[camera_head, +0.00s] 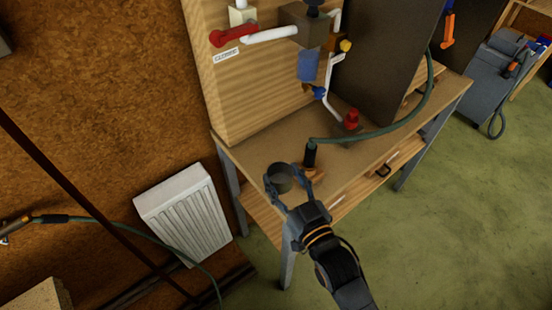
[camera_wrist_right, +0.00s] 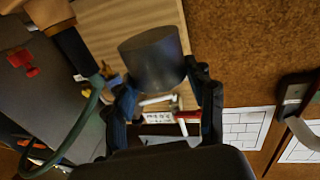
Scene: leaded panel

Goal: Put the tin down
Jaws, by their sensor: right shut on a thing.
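My right gripper (camera_head: 287,184) is shut on a dark grey cylindrical tin (camera_head: 279,175). The tin also shows between the fingers in the right wrist view (camera_wrist_right: 152,62). In the head view the tin overlaps the front left part of the wooden workbench (camera_head: 253,146). I cannot tell whether its base touches the bench top or hangs above it or in front of its edge. My left gripper is not in view.
A black-handled tool (camera_head: 311,153) with a green hose (camera_head: 385,130) is just right of the tin. A red item (camera_head: 351,119) sits farther back. A wooden panel with pipes (camera_head: 240,90) rises behind. A white radiator (camera_head: 188,215) stands left of the bench.

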